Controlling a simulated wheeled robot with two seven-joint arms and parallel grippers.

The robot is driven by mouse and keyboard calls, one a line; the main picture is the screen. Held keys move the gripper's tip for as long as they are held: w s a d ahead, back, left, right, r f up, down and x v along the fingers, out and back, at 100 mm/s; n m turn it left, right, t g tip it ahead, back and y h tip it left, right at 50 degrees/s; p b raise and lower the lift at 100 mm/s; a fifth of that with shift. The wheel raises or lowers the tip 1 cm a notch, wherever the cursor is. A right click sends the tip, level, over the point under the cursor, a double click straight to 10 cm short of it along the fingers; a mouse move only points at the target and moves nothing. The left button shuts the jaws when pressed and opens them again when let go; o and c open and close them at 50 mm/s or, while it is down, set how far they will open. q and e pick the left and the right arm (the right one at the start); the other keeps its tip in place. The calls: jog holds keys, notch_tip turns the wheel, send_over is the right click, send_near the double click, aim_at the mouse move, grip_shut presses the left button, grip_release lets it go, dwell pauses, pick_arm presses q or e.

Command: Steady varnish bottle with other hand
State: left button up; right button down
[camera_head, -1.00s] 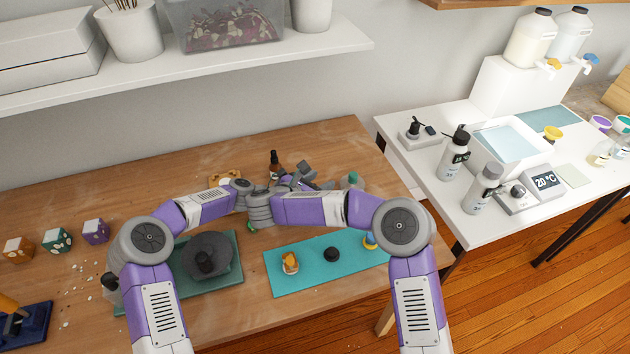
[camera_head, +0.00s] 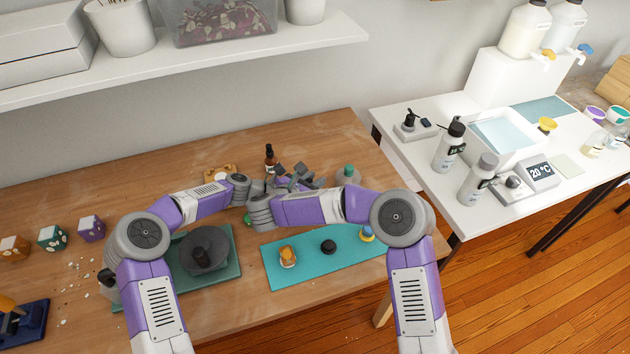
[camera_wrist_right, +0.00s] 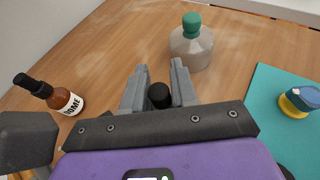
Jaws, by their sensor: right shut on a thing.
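My right gripper (camera_head: 298,174) is at the back of the wooden table. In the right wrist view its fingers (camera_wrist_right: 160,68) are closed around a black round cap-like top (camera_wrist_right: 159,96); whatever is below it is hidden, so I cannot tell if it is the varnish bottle. A brown bottle with a black dropper top (camera_head: 270,158) stands behind the grippers; it also shows in the right wrist view (camera_wrist_right: 64,100), with a pale label partly readable. My left gripper (camera_head: 262,187) is close beside the right one; its fingers are mostly hidden and overlap with the right gripper.
A grey bottle with a green cap (camera_wrist_right: 191,46) stands just beyond the right fingers. A teal mat (camera_head: 300,276) with small pieces lies in front. A dark round turntable (camera_head: 205,250) sits on a green mat (camera_head: 232,288) to the left. The right-hand white table (camera_head: 470,215) holds bottles.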

jog(key=n+t+y, duration=0.1)
jog(key=y, duration=0.1)
jog(key=n+y, duration=0.1)
jog(key=n, duration=0.1)
jog(key=shift+a+r+n+t+y, duration=0.1)
jog(key=shift+a+n+t+y, duration=0.1)
jog(key=shift+n+t+y, duration=0.15)
jog(key=c, duration=0.8)
grip_release()
jog(key=shift+w+a, duration=0.1)
jog(key=shift+a, duration=0.05)
jog(key=v, duration=1.2)
jog(key=shift+c, duration=0.3)
